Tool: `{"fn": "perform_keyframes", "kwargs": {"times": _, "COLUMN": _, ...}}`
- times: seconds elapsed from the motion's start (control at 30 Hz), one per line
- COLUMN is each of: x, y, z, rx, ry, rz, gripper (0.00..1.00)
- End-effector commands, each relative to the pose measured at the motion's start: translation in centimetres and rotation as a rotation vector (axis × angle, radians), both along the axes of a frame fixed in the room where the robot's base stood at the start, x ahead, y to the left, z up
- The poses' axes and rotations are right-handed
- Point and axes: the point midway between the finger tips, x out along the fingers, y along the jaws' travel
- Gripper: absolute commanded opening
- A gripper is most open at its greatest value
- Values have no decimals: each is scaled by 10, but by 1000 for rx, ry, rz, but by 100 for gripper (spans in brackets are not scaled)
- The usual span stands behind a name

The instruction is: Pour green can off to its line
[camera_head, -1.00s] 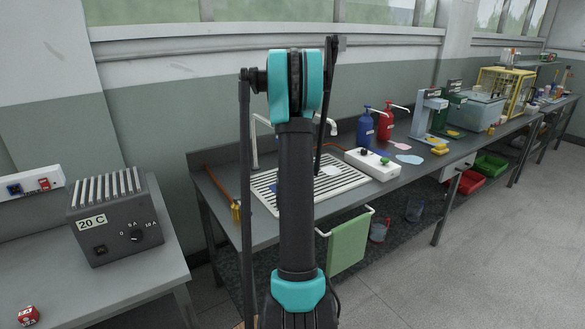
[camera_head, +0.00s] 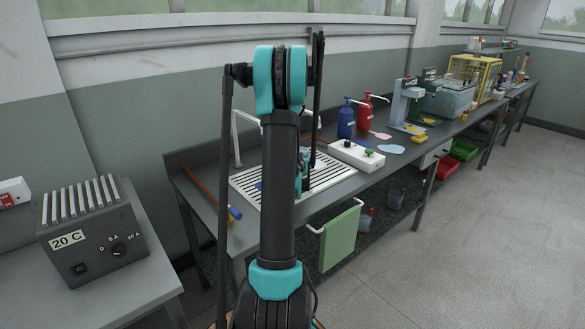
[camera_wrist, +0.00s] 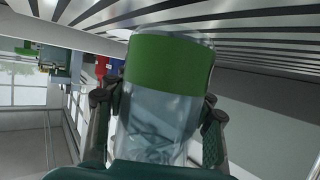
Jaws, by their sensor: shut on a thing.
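The green can (camera_wrist: 172,66) fills the middle of the wrist view as a clear, see-through vessel with a broad green band near its far end. My gripper (camera_wrist: 157,108) is shut on it, with one dark finger on each side. I cannot make out any liquid level or line on it. In the head view a small part of my gripper (camera_head: 304,172) shows beside my arm, over the slatted drainer (camera_head: 338,178). The can is hidden there behind my arm. The drainer's slats also show across the top of the wrist view (camera_wrist: 265,32).
Blue (camera_head: 346,122) and red (camera_head: 365,113) pump bottles stand behind a white control box (camera_head: 356,156) on the bench. A green towel (camera_head: 340,240) hangs at the bench front. A grey power unit (camera_head: 92,235) stands on the left table. Floor at right is clear.

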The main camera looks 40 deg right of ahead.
Motion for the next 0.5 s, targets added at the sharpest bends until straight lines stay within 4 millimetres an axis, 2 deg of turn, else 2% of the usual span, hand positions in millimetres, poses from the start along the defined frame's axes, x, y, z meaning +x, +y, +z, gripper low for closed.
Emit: {"fn": "perform_keyframes", "kwargs": {"times": 0.5, "x": -1, "y": 0, "z": 1, "rx": -13, "ry": 27, "rz": -1, "gripper": 2}}
